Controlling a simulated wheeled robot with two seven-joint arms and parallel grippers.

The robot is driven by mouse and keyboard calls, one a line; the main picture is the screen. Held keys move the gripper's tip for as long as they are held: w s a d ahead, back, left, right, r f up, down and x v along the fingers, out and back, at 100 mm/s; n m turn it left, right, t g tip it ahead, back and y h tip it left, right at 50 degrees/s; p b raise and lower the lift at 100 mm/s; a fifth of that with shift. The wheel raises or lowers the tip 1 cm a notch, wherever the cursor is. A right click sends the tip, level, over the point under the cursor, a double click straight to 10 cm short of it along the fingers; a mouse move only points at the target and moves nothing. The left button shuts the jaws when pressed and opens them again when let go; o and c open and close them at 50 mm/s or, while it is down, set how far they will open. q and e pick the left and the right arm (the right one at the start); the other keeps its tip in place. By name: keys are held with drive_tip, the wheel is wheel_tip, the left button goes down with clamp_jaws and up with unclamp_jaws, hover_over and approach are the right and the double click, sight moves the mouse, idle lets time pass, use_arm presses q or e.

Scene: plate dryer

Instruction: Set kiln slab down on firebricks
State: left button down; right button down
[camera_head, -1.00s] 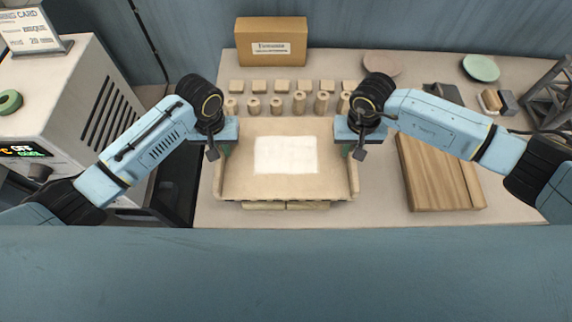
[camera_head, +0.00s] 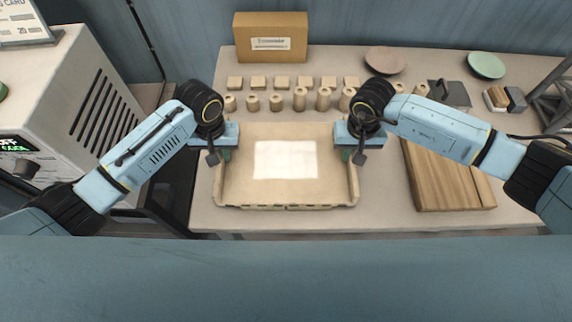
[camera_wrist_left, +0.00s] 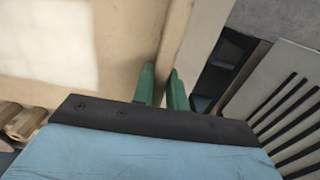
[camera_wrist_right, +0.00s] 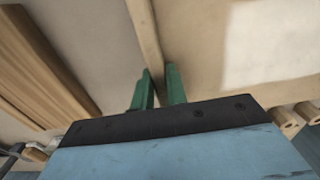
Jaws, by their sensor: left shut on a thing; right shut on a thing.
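The kiln slab (camera_head: 237,180) is a wide tan board with raised side rims and a white square patch in its middle. It looks level in the head view. My left gripper (camera_head: 224,155) is shut on its left rim; green fingers pinch the rim in the left wrist view (camera_wrist_left: 166,88). My right gripper (camera_head: 348,155) is shut on its right rim, which also shows between the fingers in the right wrist view (camera_wrist_right: 158,88). Only a thin strip of what may be firebricks shows under the slab's front edge; the rest is hidden. I cannot tell whether the slab touches them.
Several round posts (camera_head: 300,99) and small tan blocks (camera_head: 282,83) stand behind the slab. A cardboard box (camera_head: 270,36) is at the back. Wooden boards (camera_head: 445,175) lie to the right. A grey slotted cabinet (camera_head: 75,100) stands at the left.

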use_arm(q)
drive_tip(key=shift+f, duration=0.3)
use_arm(e)
drive_tip(key=shift+f, duration=0.3)
use_arm(q)
drive_tip(key=c, duration=1.8)
unclamp_jaws()
drive_tip(key=shift+a, duration=0.1)
use_arm(e)
drive_tip(key=c, duration=1.8)
unclamp_jaws()
drive_tip(key=shift+d, duration=0.1)
use_arm(q)
drive_tip(key=o, duration=0.4)
use_arm(e)
drive_tip(key=o, duration=0.4)
drive_tip(key=shift+r, duration=0.15)
use_arm(q)
wheel_tip(320, 180, up, 12)
use_arm(e)
wheel_tip(320, 180, up, 12)
